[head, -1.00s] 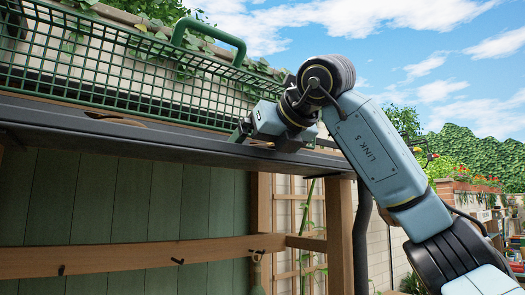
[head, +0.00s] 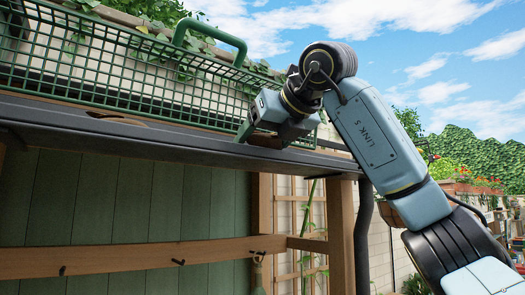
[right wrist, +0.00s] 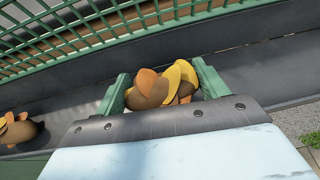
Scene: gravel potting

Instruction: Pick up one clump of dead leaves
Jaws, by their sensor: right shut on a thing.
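My right gripper (right wrist: 160,84) is shut on a clump of brown, orange and yellow dead leaves (right wrist: 150,92). The clump sits between its two green fingers in the right wrist view, over the dark gutter (right wrist: 240,50). In the head view my right gripper (head: 268,132) is at the gutter's edge (head: 190,150), and the held clump is hidden there. A second leaf clump (right wrist: 20,130) lies in the gutter at the left of the right wrist view. A brown shape (head: 115,117) shows over the gutter edge in the head view. My left gripper is out of view.
A green wire basket (head: 130,75) with a handle stands behind the gutter; its mesh (right wrist: 110,35) is close to the gripper in the wrist view. A wooden rail with hooks (head: 150,255) and a post (head: 340,220) are below. Open sky is above the arm.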

